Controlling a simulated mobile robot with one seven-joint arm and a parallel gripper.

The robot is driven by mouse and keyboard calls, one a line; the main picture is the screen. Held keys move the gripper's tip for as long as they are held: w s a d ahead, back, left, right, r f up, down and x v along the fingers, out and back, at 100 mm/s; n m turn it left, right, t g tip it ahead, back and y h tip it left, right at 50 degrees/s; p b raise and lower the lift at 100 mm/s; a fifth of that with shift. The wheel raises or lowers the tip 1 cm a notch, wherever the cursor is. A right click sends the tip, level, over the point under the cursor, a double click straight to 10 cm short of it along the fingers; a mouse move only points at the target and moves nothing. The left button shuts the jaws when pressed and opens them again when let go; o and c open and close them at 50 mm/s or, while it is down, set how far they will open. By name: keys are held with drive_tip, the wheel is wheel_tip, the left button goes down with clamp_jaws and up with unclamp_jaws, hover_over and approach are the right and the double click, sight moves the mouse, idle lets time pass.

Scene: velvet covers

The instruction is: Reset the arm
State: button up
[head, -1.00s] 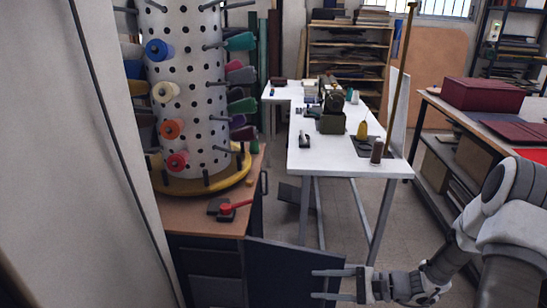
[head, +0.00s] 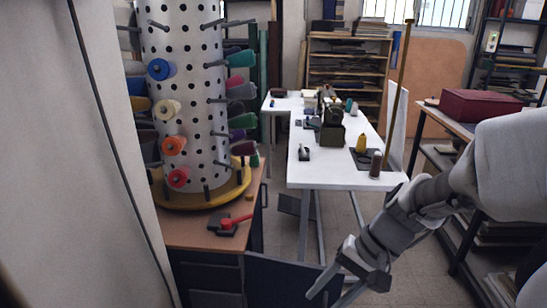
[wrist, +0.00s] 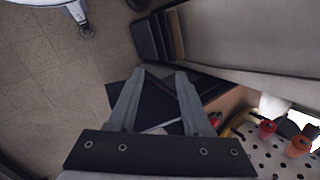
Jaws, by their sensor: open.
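My gripper (head: 330,288) is at the lower middle of the head view, in front of a dark open cabinet door (head: 279,280). My arm reaches to it from the right edge. In the wrist view my gripper (wrist: 160,78) shows two grey fingers spread apart. Nothing is between them. The dark door panel lies beyond the fingers there.
A perforated spool tower (head: 187,95) stands on a cabinet (head: 190,234) at left, beside a red-handled tool (head: 233,221). A white table (head: 338,175) with several small items stands in the middle. A workbench with a maroon box (head: 480,105) is at right. Floor shows between them.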

drive_tip(key=s+d+r+n+t+h+p, duration=0.1)
drive_tip(key=s+d+r+n+t+h, duration=0.1)
drive_tip(key=r, duration=0.4)
drive_tip(key=s+d+r+n+t+h+p, duration=0.1)
drive_tip(key=s+d+r+n+t+h, duration=0.1)
drive_tip(key=r, duration=0.5)
drive_tip(key=s+t+h, duration=0.1)
drive_tip(key=s+t, duration=0.1)
drive_tip(key=s, duration=0.1)
drive_tip(key=shift+s+n+h, duration=0.3)
drive_tip(key=shift+s+h, duration=0.05)
drive_tip(key=shift+h, duration=0.05)
drive_tip(key=shift+d, duration=0.15)
drive_tip(key=shift+d, duration=0.3)
